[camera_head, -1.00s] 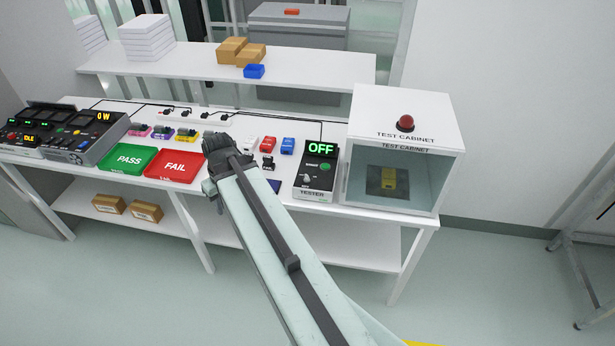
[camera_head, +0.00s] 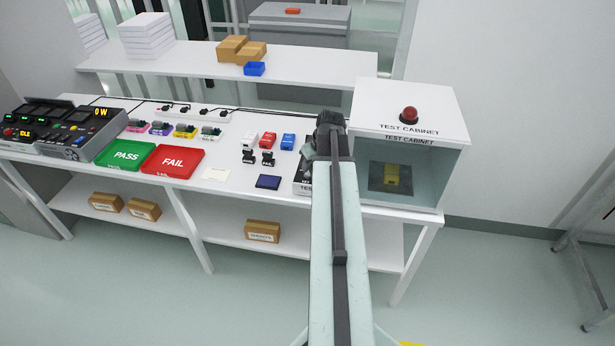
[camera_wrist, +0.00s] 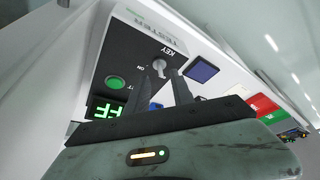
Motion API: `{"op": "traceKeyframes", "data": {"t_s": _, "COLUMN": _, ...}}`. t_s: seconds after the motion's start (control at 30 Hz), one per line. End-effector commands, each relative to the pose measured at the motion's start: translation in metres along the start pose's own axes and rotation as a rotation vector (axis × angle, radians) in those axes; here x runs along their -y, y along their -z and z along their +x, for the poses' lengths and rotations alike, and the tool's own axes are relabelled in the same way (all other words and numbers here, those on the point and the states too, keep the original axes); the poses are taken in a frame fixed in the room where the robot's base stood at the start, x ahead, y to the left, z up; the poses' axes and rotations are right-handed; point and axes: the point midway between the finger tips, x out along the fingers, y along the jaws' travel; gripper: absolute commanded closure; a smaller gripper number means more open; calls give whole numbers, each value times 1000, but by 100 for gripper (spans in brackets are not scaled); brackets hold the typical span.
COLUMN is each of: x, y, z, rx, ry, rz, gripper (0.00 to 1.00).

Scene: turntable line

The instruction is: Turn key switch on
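The tester (camera_head: 302,182) is mostly hidden behind my arm in the head view; only its left edge shows. In the wrist view the dark tester panel (camera_wrist: 128,62) shows a silver key switch (camera_wrist: 160,63) beside the word KEY, an ON mark, a green round button (camera_wrist: 115,83) and a lit green display (camera_wrist: 104,108), of which "FF" is readable. My gripper (camera_wrist: 167,74) has its two dark fingers apart, with nothing seen between them. The fingertips point at the key switch and look close to it; I cannot tell whether they touch. In the head view my gripper (camera_head: 329,122) is over the tester.
The test cabinet (camera_head: 408,110) with a red dome stands just right of my gripper. A dark blue pad (camera_head: 268,182) lies left of the tester, with small red, white and blue items behind it. Green PASS (camera_head: 127,154) and red FAIL (camera_head: 172,161) trays are farther left.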

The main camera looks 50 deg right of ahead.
Motion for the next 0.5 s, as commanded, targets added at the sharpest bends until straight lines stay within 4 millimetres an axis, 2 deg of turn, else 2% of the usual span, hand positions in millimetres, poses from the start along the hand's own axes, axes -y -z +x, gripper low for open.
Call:
{"op": "traceKeyframes", "data": {"t_s": 0.03, "x": 0, "y": -3, "z": 19, "rx": 0, "ry": 0, "rz": -1, "gripper": 71}}
{"op": "traceKeyframes", "data": {"t_s": 0.17, "x": 0, "y": -2, "z": 38, "rx": 0, "ry": 0, "rz": 0, "gripper": 71}}
{"op": "traceKeyframes", "data": {"t_s": 0.47, "x": 0, "y": 0, "z": 39, "rx": 0, "ry": 0, "rz": 1, "gripper": 71}}
{"op": "traceKeyframes", "data": {"t_s": 0.5, "x": 0, "y": 0, "z": 39, "rx": 0, "ry": 0, "rz": 1, "gripper": 77}}
